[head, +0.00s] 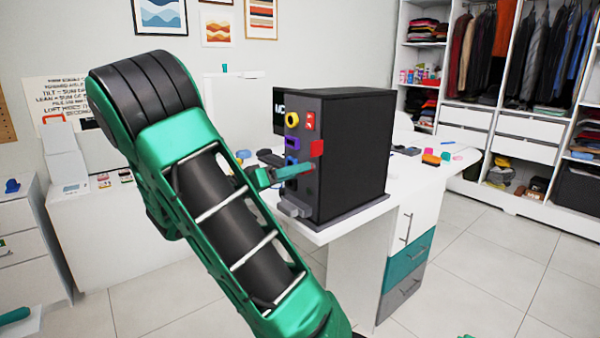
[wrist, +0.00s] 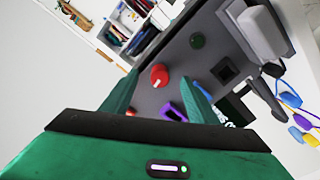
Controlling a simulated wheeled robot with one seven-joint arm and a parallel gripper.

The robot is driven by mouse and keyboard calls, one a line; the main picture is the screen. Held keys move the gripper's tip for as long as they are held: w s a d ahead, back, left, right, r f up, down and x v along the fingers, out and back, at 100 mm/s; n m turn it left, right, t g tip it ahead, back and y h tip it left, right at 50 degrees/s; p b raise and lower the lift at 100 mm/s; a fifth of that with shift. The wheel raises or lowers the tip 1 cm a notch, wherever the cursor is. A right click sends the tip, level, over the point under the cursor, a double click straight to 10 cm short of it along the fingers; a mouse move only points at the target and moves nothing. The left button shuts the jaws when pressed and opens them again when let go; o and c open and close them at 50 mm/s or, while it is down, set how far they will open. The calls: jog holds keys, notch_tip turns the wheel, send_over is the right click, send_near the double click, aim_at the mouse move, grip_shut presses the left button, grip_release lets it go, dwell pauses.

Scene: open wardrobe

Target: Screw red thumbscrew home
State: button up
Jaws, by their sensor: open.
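The red thumbscrew (wrist: 159,73) shows in the wrist view as a round red head with a pale mark, on the grey face of a black cabinet (head: 352,150). It lies between the fingertips of my open gripper (wrist: 160,84) in the picture, with a finger on either side. I cannot tell whether either finger touches it or how far it stands out. In the head view my gripper (head: 277,177) is at the cabinet's front face, and I cannot clearly make out the thumbscrew there.
The cabinet stands on a white desk (head: 335,232). Small coloured items lie on the desk at right.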

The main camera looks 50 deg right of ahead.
jog(key=v, duration=0.5)
jog(key=shift+a, duration=0.25)
dwell(0.7)
jog(key=s+f+n+y, duration=0.1)
jog(key=s+f+y, duration=0.9)
jog(key=s+f, duration=0.15)
jog(key=s+a+n+t+y, duration=0.2)
jog(key=s+a+n+y, duration=0.1)
jog(key=a, duration=0.5)
jog(key=s+a+f+n+t+y, duration=0.1)
jog(key=s+a+n+t+y, duration=0.1)
jog(key=s+a, duration=0.4)
jog(key=a+n+y, duration=0.1)
jog(key=a+y, duration=0.1)
jog(key=a, duration=0.1)
jog(key=shift+s+f+y, duration=0.2)
jog(key=shift+s+y, duration=0.1)
jog(key=shift+y, duration=0.1)
